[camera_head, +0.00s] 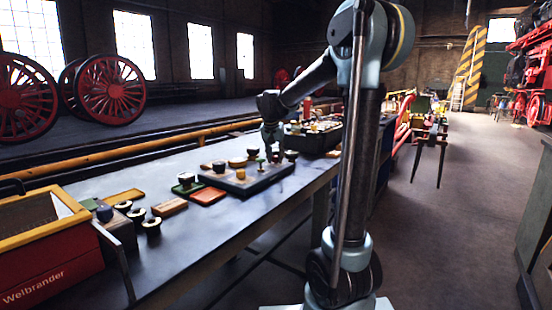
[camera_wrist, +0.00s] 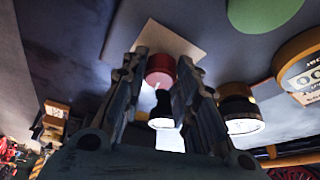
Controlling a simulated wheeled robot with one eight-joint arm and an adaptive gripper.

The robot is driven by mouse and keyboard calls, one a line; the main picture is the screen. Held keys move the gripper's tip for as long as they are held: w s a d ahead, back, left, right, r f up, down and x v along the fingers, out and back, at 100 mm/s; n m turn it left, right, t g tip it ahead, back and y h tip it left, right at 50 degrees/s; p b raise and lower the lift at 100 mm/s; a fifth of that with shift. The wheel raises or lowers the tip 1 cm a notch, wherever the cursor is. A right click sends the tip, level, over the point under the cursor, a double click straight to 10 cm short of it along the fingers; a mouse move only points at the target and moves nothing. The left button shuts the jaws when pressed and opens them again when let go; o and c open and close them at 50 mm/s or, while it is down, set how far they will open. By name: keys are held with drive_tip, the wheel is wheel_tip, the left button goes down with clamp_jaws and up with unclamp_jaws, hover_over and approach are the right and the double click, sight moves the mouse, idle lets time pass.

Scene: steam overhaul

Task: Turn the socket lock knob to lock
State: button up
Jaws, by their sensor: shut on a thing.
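My gripper (camera_wrist: 160,68) has its two dark fingers on either side of a red round knob (camera_wrist: 160,70), closed on it. The knob stands against a pale square plate (camera_wrist: 190,45); I take it for the socket lock knob, but its marking and angle cannot be read. In the head view my gripper (camera_head: 272,150) points down over the dark board (camera_head: 245,183) on the bench, and the red knob cannot be made out there. A black piece with a white end (camera_wrist: 163,112) shows between the fingers, beyond the knob.
A black part with a pale end (camera_wrist: 240,112) is close to the right finger. A black bin (camera_head: 315,140) stands behind; a red toolbox (camera_head: 50,250) is at left.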

drive_tip(key=shift+m+g+h, duration=0.3)
drive_tip(key=shift+m+h, duration=0.1)
drive_tip(key=shift+m, duration=0.6)
drive_tip(key=o, duration=1.1)
drive_tip(key=shift+c, duration=0.2)
drive_tip(key=shift+r, duration=0.1)
drive_tip(key=v, duration=1.1)
drive_tip(key=shift+s+a+r, duration=0.15)
drive_tip(key=shift+s+r, duration=0.05)
drive_tip(key=shift+r, duration=0.1)
